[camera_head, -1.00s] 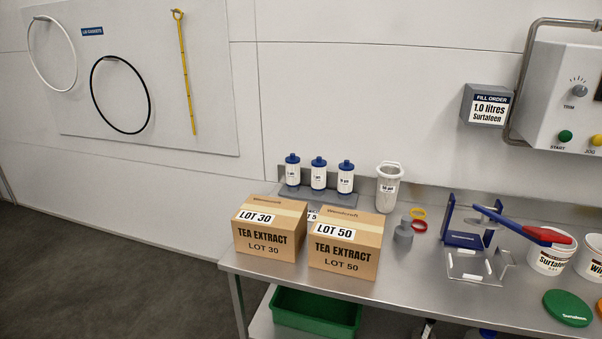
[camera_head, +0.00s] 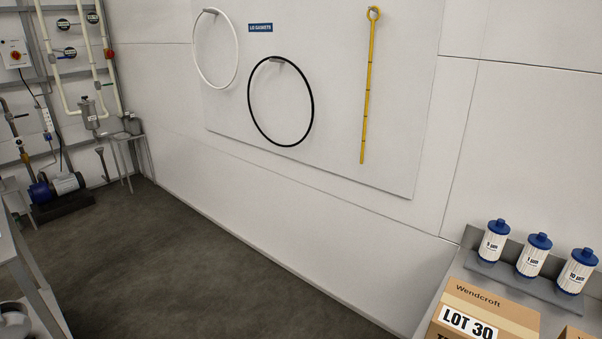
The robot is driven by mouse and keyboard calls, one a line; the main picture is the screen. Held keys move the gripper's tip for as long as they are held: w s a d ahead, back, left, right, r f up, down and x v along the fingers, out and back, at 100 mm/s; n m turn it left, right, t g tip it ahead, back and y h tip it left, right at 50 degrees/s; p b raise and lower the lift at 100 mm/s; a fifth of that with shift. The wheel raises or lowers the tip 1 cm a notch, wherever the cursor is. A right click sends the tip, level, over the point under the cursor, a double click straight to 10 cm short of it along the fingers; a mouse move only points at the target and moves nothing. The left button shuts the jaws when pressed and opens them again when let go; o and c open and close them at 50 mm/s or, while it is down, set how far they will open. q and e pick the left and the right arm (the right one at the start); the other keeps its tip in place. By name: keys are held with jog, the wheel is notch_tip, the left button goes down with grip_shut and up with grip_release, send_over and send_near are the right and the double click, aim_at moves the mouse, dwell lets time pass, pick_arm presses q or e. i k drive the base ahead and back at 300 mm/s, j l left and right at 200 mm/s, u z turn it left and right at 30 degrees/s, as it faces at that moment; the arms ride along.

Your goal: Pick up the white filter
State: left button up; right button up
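Three white filter cartridges with blue caps stand upright in a row on a grey metal rack at the right edge. The left one (camera_head: 493,242) seems to be marked 5 µm, the middle one (camera_head: 533,255) 1 µm and the right one (camera_head: 577,271) 10 µm. They look alike in colour, so I cannot tell which one is meant by the white filter. Neither of my grippers is in view.
A LOT 30 carton (camera_head: 490,310) stands in front of the filters on the bench. A white ring (camera_head: 237,62), a black ring (camera_head: 312,100) and a yellow dipstick (camera_head: 367,90) hang on the wall. Pipes and a blue pump (camera_head: 42,191) stand far left. The middle floor is clear.

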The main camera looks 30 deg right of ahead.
aim_at(537, 247)
jog(key=i+u, duration=0.3)
jog(key=i, duration=0.6)
jog(key=i+z, duration=0.5)
jog(key=z, duration=0.2)
jog(key=i+j+z, duration=0.15)
jog(key=z, duration=0.2)
jog(key=i+z, duration=0.1)
jog(key=z, duration=0.35)
jog(key=i+z, duration=0.15)
jog(key=z, duration=0.25)
jog(key=i+j+z, duration=0.1)
jog(key=z, duration=0.35)
jog(key=i+j+z, duration=0.1)
jog(key=z, duration=0.3)
jog(key=i+j+z, duration=0.1)
jog(key=z, duration=0.35)
jog(key=j+z, duration=0.2)
jog(key=z, duration=0.2)
jog(key=i, duration=0.05)
